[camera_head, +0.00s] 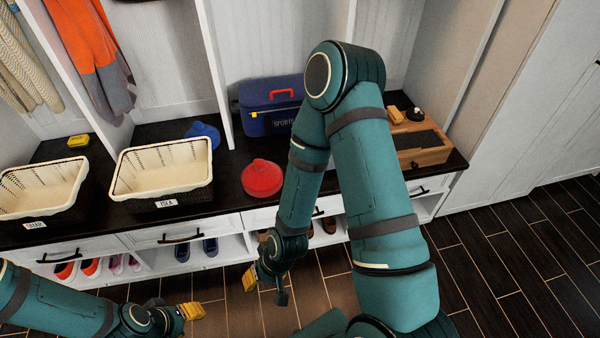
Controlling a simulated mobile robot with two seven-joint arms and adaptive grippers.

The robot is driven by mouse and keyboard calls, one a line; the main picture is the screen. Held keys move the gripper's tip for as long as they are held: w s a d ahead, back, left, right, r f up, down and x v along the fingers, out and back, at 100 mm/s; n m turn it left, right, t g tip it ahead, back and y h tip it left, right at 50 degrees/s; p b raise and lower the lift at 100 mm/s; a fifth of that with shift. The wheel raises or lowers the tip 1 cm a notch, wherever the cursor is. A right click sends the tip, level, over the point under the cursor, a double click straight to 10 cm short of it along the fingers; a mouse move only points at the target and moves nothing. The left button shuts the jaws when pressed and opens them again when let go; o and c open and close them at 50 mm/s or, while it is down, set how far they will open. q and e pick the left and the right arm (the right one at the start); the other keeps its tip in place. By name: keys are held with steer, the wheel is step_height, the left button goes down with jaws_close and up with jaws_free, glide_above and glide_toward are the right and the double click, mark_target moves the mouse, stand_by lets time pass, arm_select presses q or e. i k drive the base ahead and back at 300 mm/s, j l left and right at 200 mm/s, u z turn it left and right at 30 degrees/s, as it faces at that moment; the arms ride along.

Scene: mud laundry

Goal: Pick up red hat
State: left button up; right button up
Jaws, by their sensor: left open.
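The red hat (262,179) lies on the dark bench top, near its front edge, between the right white basket and the blue case. My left gripper (192,311) is at the lower left, in front of the bench and apart from the hat. It is open, with yellow fingertips and nothing seen in it. My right gripper (266,284) hangs in front of the bench, below the hat in the picture. One yellow fingertip shows; I cannot tell whether it is open or shut. My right arm passes to the right of the hat.
On the bench top (228,170) are white baskets (165,180), a blue hat (203,134), a yellow item (78,141), a blue case (268,107) and a wooden box (421,148). Upright dividers split it. Shoes sit in the cubbies below. The wood floor (500,260) is clear at right.

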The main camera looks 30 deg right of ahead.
mark_target(261, 178)
steer(key=z, duration=0.7)
steer(key=i+j+z, duration=0.1)
steer(key=i+j, duration=0.3)
steer(key=i+j+z, duration=0.15)
steer(key=i+j, duration=0.25)
steer(key=j+z, duration=0.15)
steer(key=z, duration=1.15)
